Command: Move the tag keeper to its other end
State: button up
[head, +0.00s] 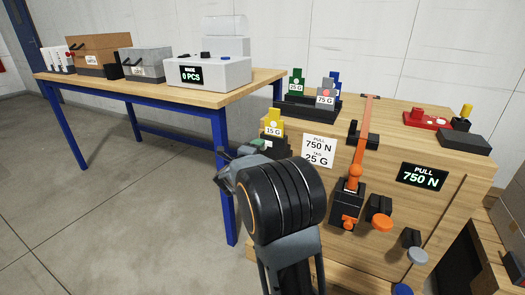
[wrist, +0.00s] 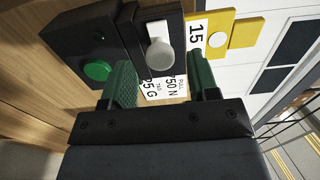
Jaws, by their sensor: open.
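No part is labelled as the tag keeper. A black block with a pale grey knob (wrist: 159,47), beside the yellow 15 G tag (wrist: 220,32) in the wrist view, may be it, but I cannot be sure. My gripper (wrist: 161,68) is open, its green fingers apart with nothing held. The grey knob shows beyond the gap between the fingertips. In the head view my gripper (head: 258,147) is beside the bench's left front corner, below the yellow 15 G tag (head: 272,124). My wrist hides most of the black block there.
A black block with a green button (wrist: 97,70) is close to the left finger in the wrist view. A white 750 N, 25 G label (head: 319,151), an orange lever (head: 358,150) and an orange knob (head: 382,222) are on the bench. A blue-legged table (head: 222,98) stands left.

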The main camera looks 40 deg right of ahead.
aim_at(263, 150)
jog(key=shift+x, duration=1.6)
grip_shut()
